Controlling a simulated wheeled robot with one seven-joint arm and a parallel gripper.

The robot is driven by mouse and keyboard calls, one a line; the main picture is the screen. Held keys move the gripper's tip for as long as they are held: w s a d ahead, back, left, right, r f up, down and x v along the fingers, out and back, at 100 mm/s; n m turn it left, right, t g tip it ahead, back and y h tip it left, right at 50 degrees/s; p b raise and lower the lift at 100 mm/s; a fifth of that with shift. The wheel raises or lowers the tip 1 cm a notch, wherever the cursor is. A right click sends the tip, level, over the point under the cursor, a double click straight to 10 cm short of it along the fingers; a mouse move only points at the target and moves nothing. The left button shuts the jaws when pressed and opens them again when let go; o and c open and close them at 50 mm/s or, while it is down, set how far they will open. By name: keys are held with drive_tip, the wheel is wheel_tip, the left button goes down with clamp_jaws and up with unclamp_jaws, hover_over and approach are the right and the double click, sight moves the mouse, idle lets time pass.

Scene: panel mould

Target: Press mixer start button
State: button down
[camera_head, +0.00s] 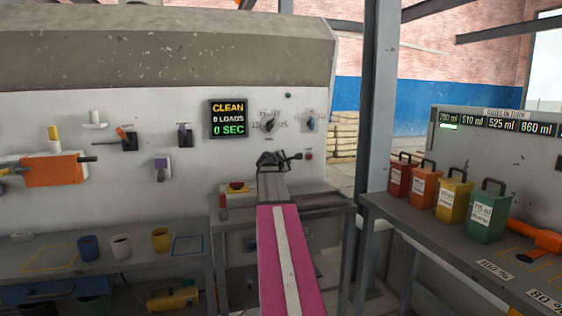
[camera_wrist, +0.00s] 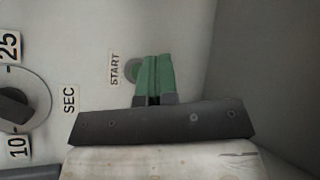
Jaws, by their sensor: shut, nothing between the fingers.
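My gripper (camera_head: 272,160) is up close to the white mixer panel in the head view, below the dial. In the wrist view my gripper (camera_wrist: 155,62) is shut with nothing between its green-tipped fingers. The round start button (camera_wrist: 131,70) shows beside the fingertips on their left, partly covered by them. The START label (camera_wrist: 115,68) lies left of the button, turned sideways. I cannot tell whether the fingertips touch the button. In the head view the button is hidden behind my gripper.
A dial (camera_head: 268,121) sits above my gripper; part of a dial (camera_wrist: 18,105) with SEC markings shows in the wrist view. A display (camera_head: 229,118) reads CLEAN, 0 LOADS, 0 SEC. A red button (camera_head: 308,156) is to the right. A grey post (camera_head: 377,110) stands farther right.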

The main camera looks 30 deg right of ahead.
drive_tip(key=shift+w+d, duration=0.25)
drive_tip(key=shift+w, duration=0.85)
drive_tip(key=shift+w+d, duration=0.25)
drive_tip(key=shift+w, duration=0.85)
drive_tip(key=shift+w, duration=0.1)
drive_tip(key=shift+w+d, duration=0.1)
drive_tip(key=shift+w, duration=0.2)
